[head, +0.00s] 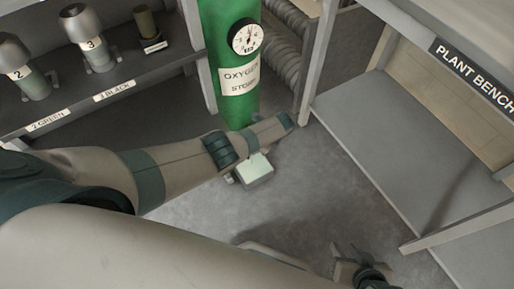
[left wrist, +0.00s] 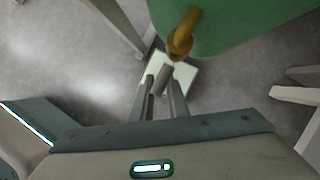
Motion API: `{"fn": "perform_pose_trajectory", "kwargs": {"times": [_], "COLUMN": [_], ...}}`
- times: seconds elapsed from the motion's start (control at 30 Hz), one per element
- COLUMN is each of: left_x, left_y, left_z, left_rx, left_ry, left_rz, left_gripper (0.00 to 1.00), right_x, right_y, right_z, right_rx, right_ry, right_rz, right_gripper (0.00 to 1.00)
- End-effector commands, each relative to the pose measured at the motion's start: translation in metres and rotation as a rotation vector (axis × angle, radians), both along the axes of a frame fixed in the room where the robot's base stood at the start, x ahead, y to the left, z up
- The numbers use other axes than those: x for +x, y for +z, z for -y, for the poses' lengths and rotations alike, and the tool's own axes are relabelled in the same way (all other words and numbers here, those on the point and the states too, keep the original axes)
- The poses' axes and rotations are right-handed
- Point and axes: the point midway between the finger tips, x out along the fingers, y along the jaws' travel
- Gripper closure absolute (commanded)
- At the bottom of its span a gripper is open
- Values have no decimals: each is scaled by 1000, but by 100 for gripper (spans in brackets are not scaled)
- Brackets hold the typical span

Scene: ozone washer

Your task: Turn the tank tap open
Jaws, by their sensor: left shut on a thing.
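The green oxygen tank (head: 228,60) stands upright at the back centre, with a round gauge (head: 246,37) and a paper label. In the left wrist view, a brass tap fitting (left wrist: 183,32) comes off the green tank (left wrist: 235,20). My left gripper (left wrist: 161,82) reaches the tank's lower front. Its two fingers are shut on a short grey bar (left wrist: 164,74), seemingly the tap handle, just below the brass fitting. In the head view my own arm hides the tap and these fingers. My right gripper (head: 350,262) hangs empty at the bottom, with its fingers apart.
The plant bench (head: 370,120) stands at right. A shelf (head: 120,80) at left carries labelled canisters. Coiled hose (head: 285,50) is behind the tank. Grey floor is free between.

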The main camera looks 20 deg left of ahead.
Motion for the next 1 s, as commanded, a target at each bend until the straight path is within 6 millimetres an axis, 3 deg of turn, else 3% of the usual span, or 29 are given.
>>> {"fn": "perform_pose_trajectory", "kwargs": {"times": [0.33, 0.37, 0.43, 0.77, 1.0], "left_x": [-2, -2, -2, -1, -1], "left_y": [-1, -1, -1, 1, 15], "left_z": [0, 0, 0, 0, 5], "left_rx": [3, 3, 3, 2, 1], "left_ry": [-1, -1, -1, -1, -1], "left_rz": [-5, -5, -5, -2, -2], "left_gripper": [100, 81, 67, 67, 67], "right_x": [0, 0, 0, 0, -6], "right_y": [0, 0, 0, 1, 2], "right_z": [0, 0, 0, 0, 9], "right_rx": [1, 1, 1, 0, -30], "right_ry": [0, 0, 0, 0, -4], "right_rz": [2, 2, 2, 1, -48], "right_gripper": [69, 69, 69, 69, 69]}}
